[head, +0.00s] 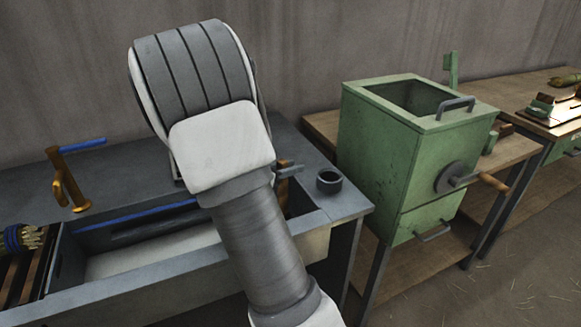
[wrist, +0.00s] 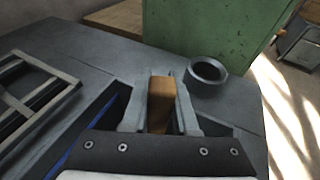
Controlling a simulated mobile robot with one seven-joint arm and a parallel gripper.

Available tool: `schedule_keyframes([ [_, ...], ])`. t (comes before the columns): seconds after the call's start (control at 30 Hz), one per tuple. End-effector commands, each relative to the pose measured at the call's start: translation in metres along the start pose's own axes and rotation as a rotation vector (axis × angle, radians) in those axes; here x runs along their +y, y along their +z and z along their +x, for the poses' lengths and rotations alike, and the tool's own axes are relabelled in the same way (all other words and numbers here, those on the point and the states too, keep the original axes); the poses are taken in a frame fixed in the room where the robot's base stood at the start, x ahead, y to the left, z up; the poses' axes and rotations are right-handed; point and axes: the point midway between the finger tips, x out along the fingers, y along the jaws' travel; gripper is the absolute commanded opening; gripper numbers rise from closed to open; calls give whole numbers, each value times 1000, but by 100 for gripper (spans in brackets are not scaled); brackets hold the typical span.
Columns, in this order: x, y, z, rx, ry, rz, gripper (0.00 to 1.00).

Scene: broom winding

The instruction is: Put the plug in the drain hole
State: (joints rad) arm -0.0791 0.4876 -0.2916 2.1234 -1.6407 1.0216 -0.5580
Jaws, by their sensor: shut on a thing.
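My gripper (wrist: 160,108) is shut on a brown wooden piece, which looks like the plug (wrist: 160,100), held upright between the fingers. In the head view my arm hides most of the gripper; a grey fingertip shows at its right, near the trough's right end. The grey trough (head: 150,262) has a pale floor, partly hidden by my arm. No drain hole can be clearly made out in the trough. A dark round ring (head: 329,181) with an open top stands on the bench's right corner. In the wrist view the ring (wrist: 207,73) is right of the fingers, apart from them.
A brass tap (head: 66,182) with a blue handle rises behind the trough at left. A slatted wooden rack with a blue-bound bundle (head: 22,238) is at far left. A green metal box (head: 385,160) with a crank stands right of the bench. A grey frame (wrist: 35,90) shows in the wrist view.

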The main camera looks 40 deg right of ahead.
Motion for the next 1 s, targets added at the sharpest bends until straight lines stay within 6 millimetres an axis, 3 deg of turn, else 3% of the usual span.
schedule_keyframes([
  [1.0,0,-9,3,-1,0,0,0],
])
